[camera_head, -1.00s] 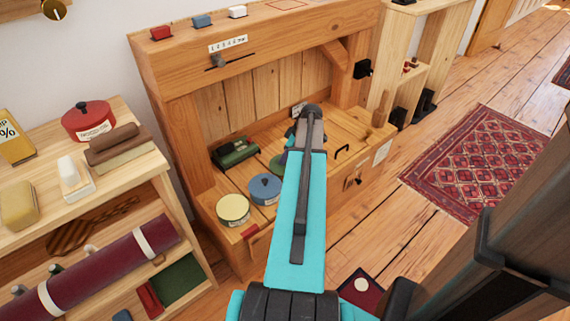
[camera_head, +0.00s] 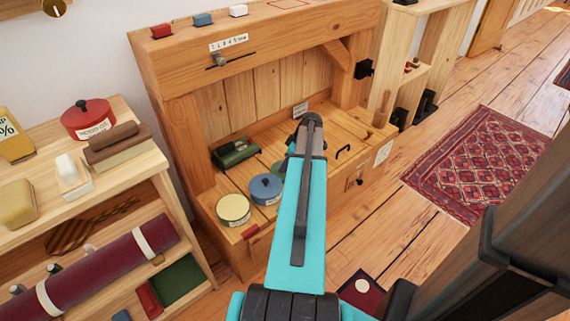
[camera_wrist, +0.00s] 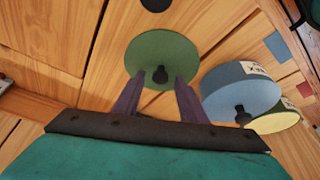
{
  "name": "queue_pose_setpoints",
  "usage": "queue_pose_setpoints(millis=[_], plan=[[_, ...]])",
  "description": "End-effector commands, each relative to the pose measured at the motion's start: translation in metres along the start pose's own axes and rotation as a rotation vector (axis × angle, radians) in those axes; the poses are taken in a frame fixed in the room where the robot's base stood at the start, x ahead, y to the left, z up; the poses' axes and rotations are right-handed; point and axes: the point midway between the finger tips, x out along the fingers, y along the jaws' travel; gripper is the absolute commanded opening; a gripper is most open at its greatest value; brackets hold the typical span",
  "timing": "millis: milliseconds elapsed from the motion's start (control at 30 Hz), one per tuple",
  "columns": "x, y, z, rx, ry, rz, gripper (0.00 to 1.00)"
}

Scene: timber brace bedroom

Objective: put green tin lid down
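The green tin lid (camera_wrist: 150,50) is a flat green disc with a dark knob (camera_wrist: 160,75) in the wrist view. It appears to lie on the wooden bench top (camera_wrist: 215,25). My gripper (camera_wrist: 159,80) is open, its two purple fingers apart on either side of the knob, with visible gaps. In the head view my arm hides most of the lid; a green sliver (camera_head: 277,168) shows left of the arm, and the fingertips are hidden. A blue tin (camera_head: 265,188) and a yellow tin (camera_head: 234,209) stand beside the lid.
A dark green box-like object (camera_head: 236,152) sits at the back left of the bench. A small white sign (camera_head: 300,109) stands behind my arm. A shelf (camera_head: 130,190) with goods stands left.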

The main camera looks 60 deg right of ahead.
Motion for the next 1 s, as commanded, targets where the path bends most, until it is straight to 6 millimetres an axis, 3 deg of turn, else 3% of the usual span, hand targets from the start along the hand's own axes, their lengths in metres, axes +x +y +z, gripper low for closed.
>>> queue_pose_setpoints(millis=[267, 467, 1000], plan=[[-0.002, 0.000, 0.000, 0.001, 0.000, 0.000, 0.38], [-0.013, 0.000, -0.001, 0.001, 0.000, 0.002, 0.38], [-0.094, 0.001, -0.001, 0.002, 0.000, 0.003, 0.38]])
